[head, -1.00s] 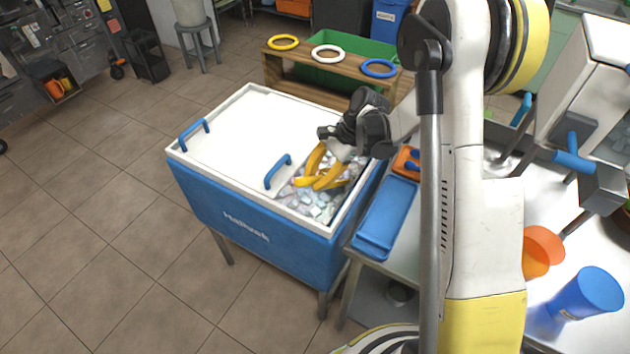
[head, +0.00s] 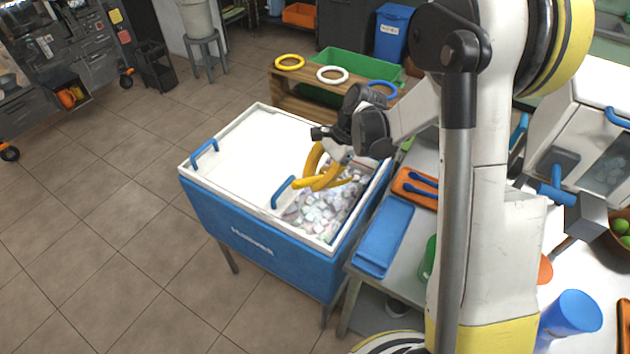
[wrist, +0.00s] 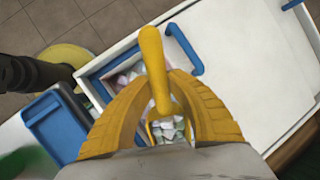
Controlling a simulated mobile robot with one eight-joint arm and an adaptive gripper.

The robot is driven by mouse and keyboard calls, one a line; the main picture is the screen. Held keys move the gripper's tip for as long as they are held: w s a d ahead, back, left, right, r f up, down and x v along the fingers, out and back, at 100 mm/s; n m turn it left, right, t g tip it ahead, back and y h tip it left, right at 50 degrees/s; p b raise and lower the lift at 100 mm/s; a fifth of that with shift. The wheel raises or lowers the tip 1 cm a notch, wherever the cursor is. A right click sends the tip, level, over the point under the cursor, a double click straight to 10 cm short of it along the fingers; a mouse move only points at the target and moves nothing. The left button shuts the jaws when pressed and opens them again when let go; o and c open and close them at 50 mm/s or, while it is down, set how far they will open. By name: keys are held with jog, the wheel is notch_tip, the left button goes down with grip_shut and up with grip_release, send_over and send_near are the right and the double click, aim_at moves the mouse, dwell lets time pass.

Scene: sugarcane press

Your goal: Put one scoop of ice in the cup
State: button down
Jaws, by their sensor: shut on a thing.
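My gripper (head: 322,180) is shut on a yellow scoop (wrist: 155,62), whose handle stands between the yellow fingers in the wrist view. Pale ice cubes (wrist: 168,129) show between the fingers, apparently in the scoop's bowl, which the gripper partly hides. My gripper is over the open part of the blue ice chest (head: 262,252). Loose ice (head: 325,212) fills that opening. A blue cup (head: 570,315) stands on the table at the lower right. An orange cup (head: 545,268) and a green cup (head: 428,258) are mostly hidden behind my arm. I cannot tell which cup the task means.
The white sliding lid (head: 245,150) covers the chest's left part and has blue handles. A blue tray (head: 383,235) and an orange tray (head: 415,187) lie on the side table. A wooden rack (head: 310,98) with rings stands behind. Press machinery (head: 570,190) is at the right.

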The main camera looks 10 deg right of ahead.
aim_at(303, 180)
jog(key=shift+s+a+r+t+h+p, duration=0.35)
jog(key=shift+a+r+h+p, duration=0.2)
jog(key=shift+a+r+h, duration=0.2)
jog(key=shift+s+a+r+t+h+p, duration=0.35)
jog(key=shift+a+r+h+p, duration=0.2)
jog(key=shift+a+r+h, duration=0.15)
jog(key=c, duration=1.9)
grip_release()
grip_shut()
